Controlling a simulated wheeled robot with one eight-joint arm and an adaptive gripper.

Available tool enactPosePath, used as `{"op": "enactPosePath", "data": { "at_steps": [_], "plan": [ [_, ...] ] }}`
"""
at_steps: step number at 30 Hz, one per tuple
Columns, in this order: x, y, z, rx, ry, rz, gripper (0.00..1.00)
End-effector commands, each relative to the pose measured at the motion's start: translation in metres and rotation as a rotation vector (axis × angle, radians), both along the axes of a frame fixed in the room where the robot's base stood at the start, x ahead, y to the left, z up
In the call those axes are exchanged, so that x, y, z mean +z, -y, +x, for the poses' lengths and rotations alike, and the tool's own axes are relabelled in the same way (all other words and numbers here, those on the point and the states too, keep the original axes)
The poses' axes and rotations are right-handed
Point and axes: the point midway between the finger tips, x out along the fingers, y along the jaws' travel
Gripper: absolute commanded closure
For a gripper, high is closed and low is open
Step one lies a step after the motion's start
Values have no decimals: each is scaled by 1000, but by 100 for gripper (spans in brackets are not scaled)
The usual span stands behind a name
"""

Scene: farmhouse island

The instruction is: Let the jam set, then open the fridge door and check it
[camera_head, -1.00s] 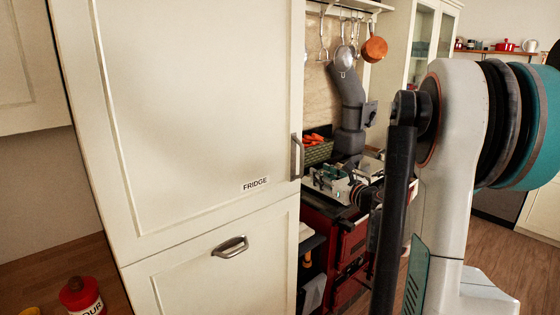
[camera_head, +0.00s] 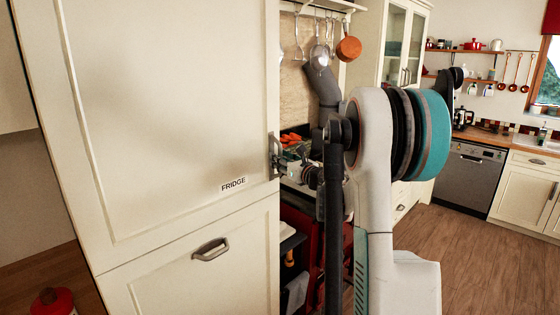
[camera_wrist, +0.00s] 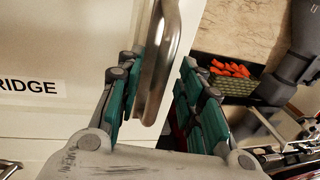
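The fridge door (camera_head: 170,110) is a cream panel with a "FRIDGE" label (camera_head: 233,184), and it looks shut. Its upright metal handle (camera_head: 274,158) is at the right edge of the door. In the wrist view the handle (camera_wrist: 163,60) passes between the two teal-padded fingers of my gripper (camera_wrist: 160,92). The fingers stand apart on either side of the handle, with a visible gap at least on the right. In the head view my gripper (camera_head: 286,168) is at the handle, partly hidden by my arm. No jam is in view.
A lower drawer with a handle (camera_head: 210,249) is under the door. A red stove (camera_head: 305,225) stands right of the fridge, with a basket of carrots (camera_wrist: 232,82) behind. A red container (camera_head: 52,302) is at bottom left. Wooden floor (camera_head: 470,250) is open at right.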

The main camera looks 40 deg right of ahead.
Motion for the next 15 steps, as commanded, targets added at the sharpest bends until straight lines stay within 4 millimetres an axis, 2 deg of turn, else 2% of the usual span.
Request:
{"op": "enactPosePath", "data": {
  "at_steps": [4,12,15],
  "plan": [
    [0,0,8,0,0,0,66],
    [0,1,8,0,0,0,66],
    [0,1,8,0,0,0,88]
  ]
}}
